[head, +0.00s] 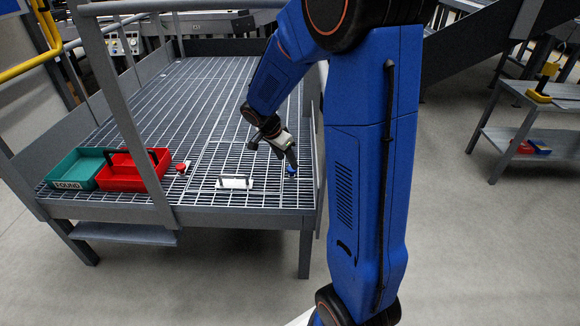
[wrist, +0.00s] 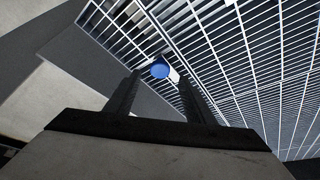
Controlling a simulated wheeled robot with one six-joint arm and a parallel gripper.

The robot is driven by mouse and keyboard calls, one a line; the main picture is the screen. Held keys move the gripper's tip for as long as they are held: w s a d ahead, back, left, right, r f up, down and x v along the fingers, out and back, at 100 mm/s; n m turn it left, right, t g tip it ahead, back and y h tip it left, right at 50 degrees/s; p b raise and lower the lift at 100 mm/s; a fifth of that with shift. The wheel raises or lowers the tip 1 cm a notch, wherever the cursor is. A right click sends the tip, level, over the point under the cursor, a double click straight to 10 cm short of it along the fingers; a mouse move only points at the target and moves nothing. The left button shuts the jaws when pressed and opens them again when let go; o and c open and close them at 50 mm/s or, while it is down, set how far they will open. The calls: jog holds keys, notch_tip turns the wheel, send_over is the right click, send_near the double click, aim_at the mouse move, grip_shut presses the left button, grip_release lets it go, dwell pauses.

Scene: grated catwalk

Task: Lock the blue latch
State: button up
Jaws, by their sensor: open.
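A small blue piece, which looks like the blue latch (head: 291,175), is near the right front corner of the grated catwalk (head: 205,130). In the wrist view the blue latch (wrist: 160,70) shows as a round blue top beside a pale part, between and beyond my fingertips. My gripper (head: 292,163) reaches down from the upper left, just above the latch. In the wrist view my gripper (wrist: 159,78) is open with nothing held. I cannot tell whether the fingers touch the latch. Its base and its locked or unlocked position are not clear.
A white block with a dark frame (head: 235,183) lies left of the latch. A small red and white item (head: 183,167), a red tray (head: 130,178) and a teal tray (head: 74,165) labelled FOUND are further left. A grey railing post (head: 125,110) rises at the catwalk's front.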

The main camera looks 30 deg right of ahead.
aim_at(290, 169)
jog(key=shift+x, duration=2.55)
jog(key=shift+c, duration=0.4)
grip_shut()
